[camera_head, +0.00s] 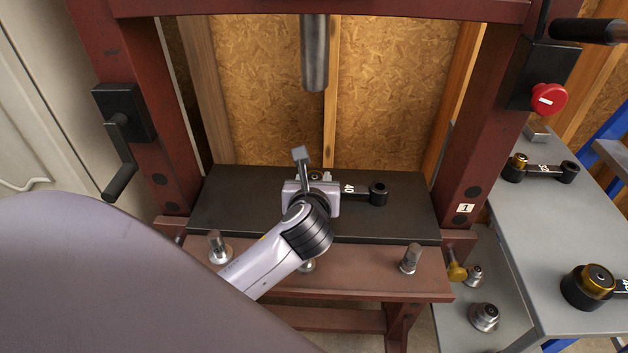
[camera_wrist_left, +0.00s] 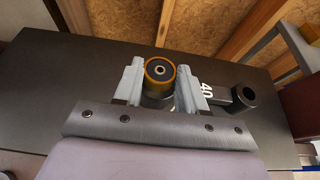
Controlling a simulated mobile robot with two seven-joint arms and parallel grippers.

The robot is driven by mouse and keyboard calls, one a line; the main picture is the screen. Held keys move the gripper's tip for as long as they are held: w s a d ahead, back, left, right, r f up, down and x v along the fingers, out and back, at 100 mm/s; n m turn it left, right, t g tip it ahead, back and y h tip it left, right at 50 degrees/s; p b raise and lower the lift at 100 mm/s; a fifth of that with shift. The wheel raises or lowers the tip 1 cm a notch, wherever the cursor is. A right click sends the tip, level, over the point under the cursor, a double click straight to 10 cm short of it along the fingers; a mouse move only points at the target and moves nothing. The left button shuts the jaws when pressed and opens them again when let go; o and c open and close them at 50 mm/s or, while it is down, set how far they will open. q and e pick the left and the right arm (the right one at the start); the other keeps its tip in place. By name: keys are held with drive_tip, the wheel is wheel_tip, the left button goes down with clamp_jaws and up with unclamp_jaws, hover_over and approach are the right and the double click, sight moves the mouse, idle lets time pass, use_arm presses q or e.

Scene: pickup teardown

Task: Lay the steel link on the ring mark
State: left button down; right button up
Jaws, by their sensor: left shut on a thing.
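The steel link, a dark arm marked 40 (camera_head: 361,190), is on or just above the black press bed (camera_head: 225,205); I cannot tell whether it touches. Its small eye end points right, also in the left wrist view (camera_wrist_left: 243,97). Its other end has a round bushing with a gold rim (camera_wrist_left: 160,72). My left gripper (camera_head: 311,178) is shut on this bushing end, with one finger on each side, as the left wrist view shows (camera_wrist_left: 159,85). In the head view the gripper hides most of that end. No ring mark can be made out. My right gripper is not in view.
The press ram (camera_head: 314,55) hangs above the bed between red posts. Bolts (camera_head: 410,258) stand on the front beam. A grey table (camera_head: 540,225) at the right holds other links with bushings (camera_head: 540,170). A lower shelf (camera_head: 455,325) bears small metal parts.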

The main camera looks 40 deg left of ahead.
use_arm(q)
drive_tip(key=c, duration=0.6)
unclamp_jaws()
drive_tip(key=shift+c, duration=0.2)
drive_tip(key=p+v, duration=0.1)
drive_tip(key=v, duration=1.1)
drive_tip(key=shift+s, duration=0.1)
